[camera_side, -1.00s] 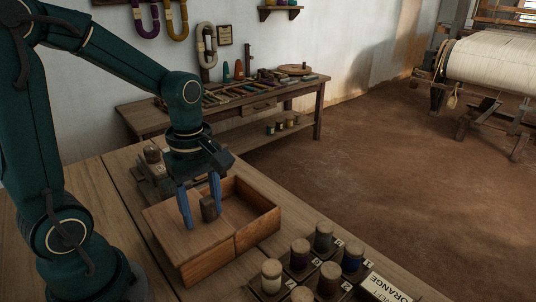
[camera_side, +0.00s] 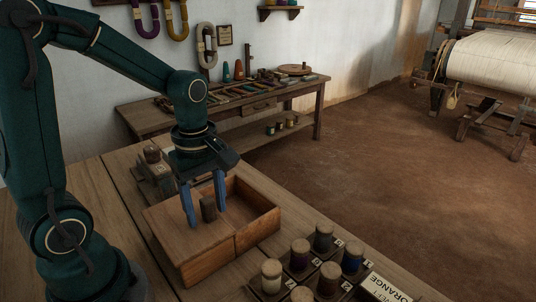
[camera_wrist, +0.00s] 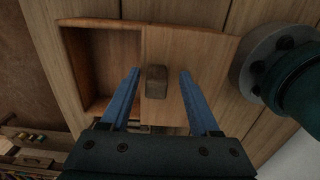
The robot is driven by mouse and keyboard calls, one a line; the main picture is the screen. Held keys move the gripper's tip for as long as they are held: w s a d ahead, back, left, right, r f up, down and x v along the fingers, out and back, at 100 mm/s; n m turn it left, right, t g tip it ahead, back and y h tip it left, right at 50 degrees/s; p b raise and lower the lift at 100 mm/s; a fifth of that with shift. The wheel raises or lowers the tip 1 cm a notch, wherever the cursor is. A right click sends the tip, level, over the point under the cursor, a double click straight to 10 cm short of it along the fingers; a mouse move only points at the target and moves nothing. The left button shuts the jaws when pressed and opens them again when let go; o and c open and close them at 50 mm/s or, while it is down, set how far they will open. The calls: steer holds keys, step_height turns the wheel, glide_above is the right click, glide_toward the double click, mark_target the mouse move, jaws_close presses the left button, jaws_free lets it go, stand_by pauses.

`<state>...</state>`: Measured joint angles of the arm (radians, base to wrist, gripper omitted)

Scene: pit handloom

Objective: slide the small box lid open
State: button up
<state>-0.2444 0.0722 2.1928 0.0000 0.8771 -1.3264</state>
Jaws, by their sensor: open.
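The small wooden box (camera_side: 212,268) stands on the table in the side view. Its flat lid (camera_side: 175,218) covers the near-left part, and the far-right part is open and looks empty inside. A dark block-shaped knob (camera_side: 208,209) stands up on the lid. My gripper (camera_side: 207,217) is open, with its blue fingers on either side of the knob. In the wrist view, the knob (camera_wrist: 156,82) lies between the fingertips of my gripper (camera_wrist: 160,72), with a visible gap on both sides. The lid (camera_wrist: 172,48) is right of the open compartment (camera_wrist: 110,65).
Several corked jars (camera_side: 300,254) stand in a rack right of the box, by a label card (camera_side: 384,289). A grey object (camera_side: 152,175) stands on the table behind the box. A workbench (camera_side: 320,88) by the wall and a loom (camera_side: 490,65) are farther off.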

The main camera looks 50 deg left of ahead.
steer(key=shift+r, duration=3.25)
steer(key=shift+d+r, duration=0.25)
steer(key=shift+r, duration=0.1)
steer(key=s+d+m+t, duration=0.4)
steer(key=s+m+t, duration=0.1)
steer(key=m, duration=1.3)
steer(key=shift+d+r+t, duration=0.25)
steer(key=shift+t, duration=0.05)
